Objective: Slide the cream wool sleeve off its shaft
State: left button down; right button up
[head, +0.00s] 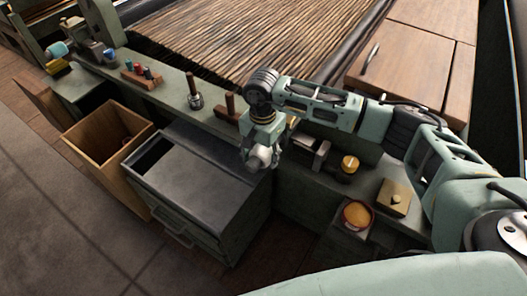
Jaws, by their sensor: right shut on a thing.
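My right arm reaches in from the right, and my right gripper (262,143) points down over the narrow green bench, beside the right end of the grey metal cabinet. The gripper is shut on a small pale, rounded piece (262,157), seemingly the cream wool sleeve. The jaws and wrist hide much of it. I cannot make out its shaft, or whether the piece is still around it. My left gripper is not in view.
A grey-topped cabinet (190,180) and an open wooden bin (107,137) stand before the bench. Dark upright pegs (193,90), a rack of coloured spools (142,74), a yellow-ended roller (350,164) and a brass-knobbed box (393,198) crowd the bench. The floor at left is clear.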

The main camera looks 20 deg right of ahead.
aim_at(252, 163)
jog(key=shift+s+a, duration=0.8)
jog(key=shift+a, duration=0.25)
jog(key=shift+s+a, duration=0.8)
jog(key=shift+a, duration=0.2)
jog(key=s+a, duration=0.4)
jog(key=a, duration=0.2)
jog(key=shift+s, duration=0.35)
dwell(0.6)
jog(key=shift+s+a+r+p, duration=0.35)
jog(key=shift+s+a+r, duration=0.3)
jog(key=shift+a+r, duration=0.15)
jog(key=shift+s+a+r+p, duration=0.3)
jog(key=shift+s+a+r, duration=0.3)
jog(key=shift+a+r, duration=0.15)
